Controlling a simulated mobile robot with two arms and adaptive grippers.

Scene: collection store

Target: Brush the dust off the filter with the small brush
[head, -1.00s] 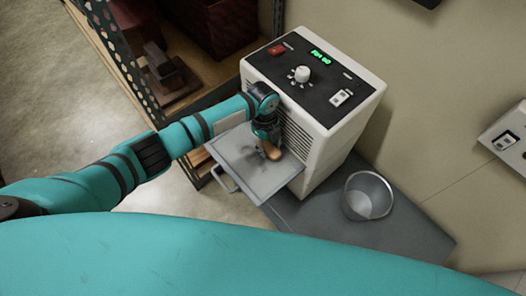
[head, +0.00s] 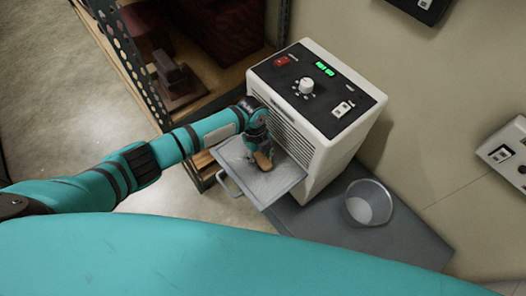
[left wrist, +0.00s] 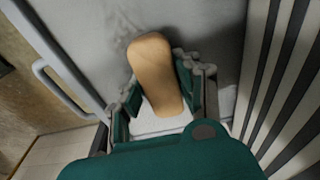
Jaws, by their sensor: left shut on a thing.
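The filter (head: 277,182) is a flat grey panel with a handle, pulled out from the front of a white machine (head: 335,148). Faint darker smudges show on it; in the left wrist view its grey surface (left wrist: 100,25) has a mottled patch near the top. My left gripper (head: 260,154) is over the filter, close to the machine's vents. It is shut on the small brush (left wrist: 155,70), whose tan wooden handle shows between the fingers. The brush also shows in the head view (head: 263,161). Its bristles are hidden, so I cannot tell whether they touch the filter. My right gripper is not in view.
A perforated shelf post (head: 130,62) and wooden shelf stand at the left. A wall socket (head: 503,153) is at the right.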

